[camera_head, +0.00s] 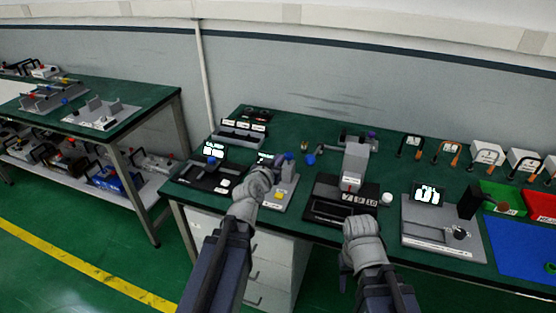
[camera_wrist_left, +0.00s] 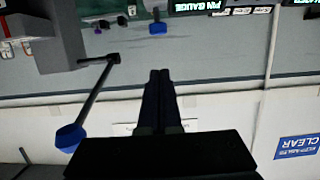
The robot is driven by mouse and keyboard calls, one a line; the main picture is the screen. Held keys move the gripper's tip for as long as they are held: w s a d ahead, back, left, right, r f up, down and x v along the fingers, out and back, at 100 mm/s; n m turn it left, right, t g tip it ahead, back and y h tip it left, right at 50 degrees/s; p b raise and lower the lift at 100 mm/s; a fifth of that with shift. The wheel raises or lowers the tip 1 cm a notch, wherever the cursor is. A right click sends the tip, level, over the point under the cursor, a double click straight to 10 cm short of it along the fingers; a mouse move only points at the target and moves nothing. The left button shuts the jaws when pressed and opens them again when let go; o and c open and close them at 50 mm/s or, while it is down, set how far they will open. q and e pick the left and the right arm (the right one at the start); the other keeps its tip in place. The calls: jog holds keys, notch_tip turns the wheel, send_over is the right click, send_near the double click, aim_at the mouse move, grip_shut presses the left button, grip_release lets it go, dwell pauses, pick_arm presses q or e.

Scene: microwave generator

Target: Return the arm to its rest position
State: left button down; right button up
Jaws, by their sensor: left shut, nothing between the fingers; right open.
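My left gripper (camera_head: 268,172) is over the front of the green workbench (camera_head: 330,128), beside a grey device with a yellow part (camera_head: 279,194). In the left wrist view its two dark fingers (camera_wrist_left: 160,76) are together with nothing between them. A black lever with a blue knob (camera_wrist_left: 69,138) stands to the left of the fingers, apart from them. My right gripper (camera_head: 362,228) is at the bench's front edge, below a black-based press-like device (camera_head: 353,172). Its fingertips are mostly hidden behind the wrist.
A black device with a display (camera_head: 214,150) stands left of my left gripper. A grey device with a display (camera_head: 428,195) stands to the right, near green (camera_head: 503,194) and red (camera_head: 540,204) bins and a blue mat (camera_head: 522,245). Another bench (camera_head: 150,98) is at the left.

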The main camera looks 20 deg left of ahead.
pick_arm(q)
jog(key=s+d+f+m+g+h, duration=0.1)
jog(key=s+d+f+g, duration=0.1)
jog(key=d+f, duration=0.1)
jog(key=s+d+f+m+g+h, duration=0.1)
jog(key=s+d+f+g, duration=0.1)
jog(key=d, duration=0.4)
jog(key=s+d+f+m+g+h, duration=0.1)
jog(key=s+d+f+g, duration=0.1)
jog(key=s+d+f, duration=0.1)
jog(key=shift+d+f+g, duration=0.4)
jog(key=shift+d+f, duration=0.5)
jog(key=shift+d, duration=0.05)
jog(key=s+d+f+g+y, duration=0.1)
jog(key=s+f+g+y, duration=0.1)
jog(key=s, duration=0.7)
jog(key=s+d+f+g+y, duration=0.1)
jog(key=s+f+g+y, duration=0.2)
jog(key=s+g, duration=0.3)
jog(key=s+f, duration=0.1)
jog(key=s, duration=0.1)
jog(key=shift+s+d+f+g, duration=0.15)
jog(key=shift+s+d+g, duration=0.05)
jog(key=shift+s+g, duration=0.2)
